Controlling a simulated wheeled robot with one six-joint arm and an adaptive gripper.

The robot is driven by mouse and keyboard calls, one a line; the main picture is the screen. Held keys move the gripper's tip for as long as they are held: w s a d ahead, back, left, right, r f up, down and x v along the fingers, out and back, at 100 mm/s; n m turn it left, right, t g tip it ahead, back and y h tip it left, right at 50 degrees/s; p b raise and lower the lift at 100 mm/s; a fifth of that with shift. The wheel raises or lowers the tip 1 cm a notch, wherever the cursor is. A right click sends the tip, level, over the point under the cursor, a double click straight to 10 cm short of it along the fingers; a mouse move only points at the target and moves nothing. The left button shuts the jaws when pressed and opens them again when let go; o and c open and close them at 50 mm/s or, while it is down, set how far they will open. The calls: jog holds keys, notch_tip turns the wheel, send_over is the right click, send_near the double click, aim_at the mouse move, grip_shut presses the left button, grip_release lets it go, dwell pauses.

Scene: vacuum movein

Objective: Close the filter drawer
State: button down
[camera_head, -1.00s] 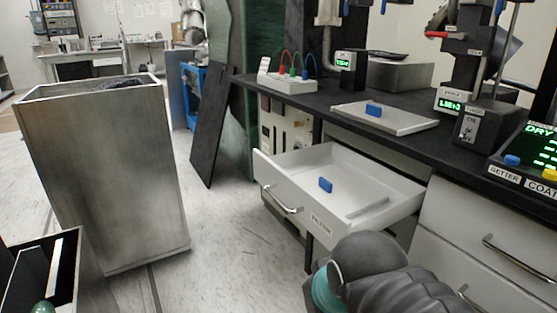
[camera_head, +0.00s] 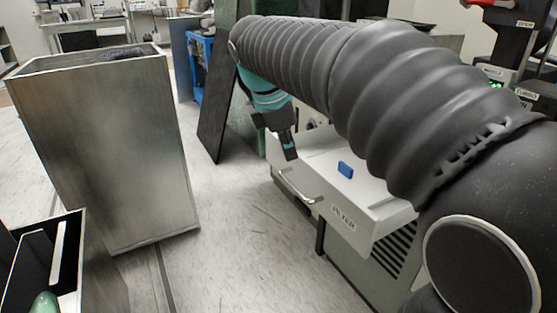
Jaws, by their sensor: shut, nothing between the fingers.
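The filter drawer (camera_head: 362,212) is white, with a FILTER label and a curved metal handle (camera_head: 298,188) on its front. It stands pulled out from under the bench. A small blue block (camera_head: 345,169) is on or in the drawer. My gripper (camera_head: 290,155) is shut and empty, pointing down near the drawer's left front corner, above and behind the handle in the picture. I cannot tell whether it touches the drawer. My dark ribbed arm hides the rear of the drawer and much of the bench.
A tall metal bin (camera_head: 110,155) stands at the left. A dark panel (camera_head: 220,95) leans behind my gripper. The floor (camera_head: 235,250) between the bin and the drawer is clear. A blue cart (camera_head: 200,62) is farther back.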

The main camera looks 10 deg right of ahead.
jog(key=w+a+n, duration=0.2)
jog(key=w+n, duration=0.1)
jog(key=w, duration=0.1)
jog(key=b, duration=0.2)
send_over(299, 186)
jog(key=a, duration=0.2)
jog(key=shift+h, duration=0.4)
jog(key=f, duration=0.8)
jog(key=shift+s+f, duration=0.25)
jog(key=shift+s, duration=0.05)
